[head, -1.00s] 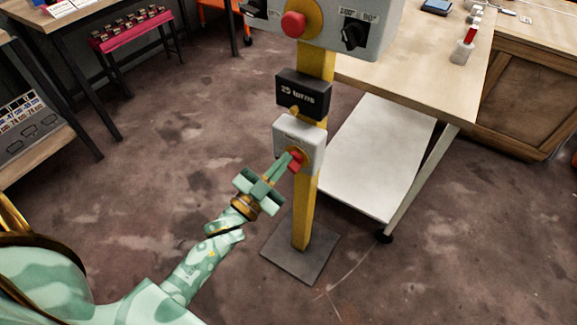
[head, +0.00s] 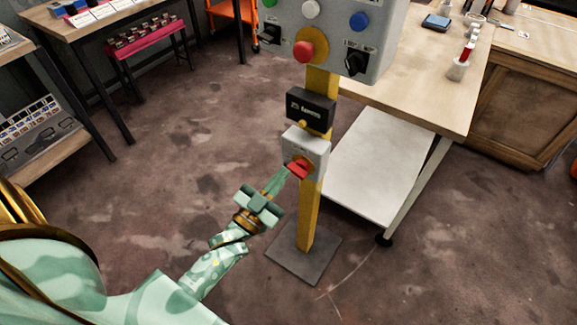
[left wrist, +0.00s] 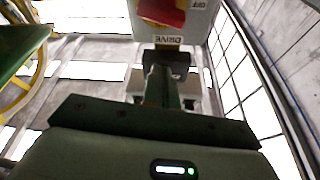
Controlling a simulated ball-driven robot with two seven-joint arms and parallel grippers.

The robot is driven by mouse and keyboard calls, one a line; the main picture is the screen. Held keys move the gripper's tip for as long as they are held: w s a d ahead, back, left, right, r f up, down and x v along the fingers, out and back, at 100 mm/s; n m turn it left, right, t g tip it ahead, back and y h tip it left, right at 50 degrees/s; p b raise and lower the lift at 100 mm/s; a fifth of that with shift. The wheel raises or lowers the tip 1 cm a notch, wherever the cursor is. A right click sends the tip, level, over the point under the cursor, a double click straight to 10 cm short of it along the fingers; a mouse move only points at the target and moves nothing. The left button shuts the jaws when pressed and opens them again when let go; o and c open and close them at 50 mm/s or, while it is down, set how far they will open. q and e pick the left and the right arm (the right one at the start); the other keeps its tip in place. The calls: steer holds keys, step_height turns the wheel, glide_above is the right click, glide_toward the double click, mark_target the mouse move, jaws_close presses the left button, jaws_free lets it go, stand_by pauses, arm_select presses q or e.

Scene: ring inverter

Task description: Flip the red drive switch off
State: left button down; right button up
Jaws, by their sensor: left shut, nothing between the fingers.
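The red drive switch (head: 298,170) is a rotary handle on a yellow plate, on a light grey box (head: 312,147) low on a yellow post. Its handle lies slanted, nearer level than upright, in the head view. In the left wrist view the red handle (left wrist: 162,12) is cut by the top edge, with a "DRIVE" label (left wrist: 168,40) below and "OFF" to its right. My left gripper (head: 284,173) is shut and empty, its tips just left of the handle; I cannot tell if they touch it. My right gripper is out of view.
A black "25 turns" plate (head: 311,109) sits above the switch box. Higher up is a grey control panel (head: 335,35) with a red button and black knobs. A wooden table (head: 425,85) stands right, a pink bench (head: 145,45) back left. Floor left of the post is clear.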

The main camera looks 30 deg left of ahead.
arm_select(q)
steer(key=v, duration=0.5)
steer(key=shift+s+a+f, duration=0.1)
steer(key=shift+s, duration=0.05)
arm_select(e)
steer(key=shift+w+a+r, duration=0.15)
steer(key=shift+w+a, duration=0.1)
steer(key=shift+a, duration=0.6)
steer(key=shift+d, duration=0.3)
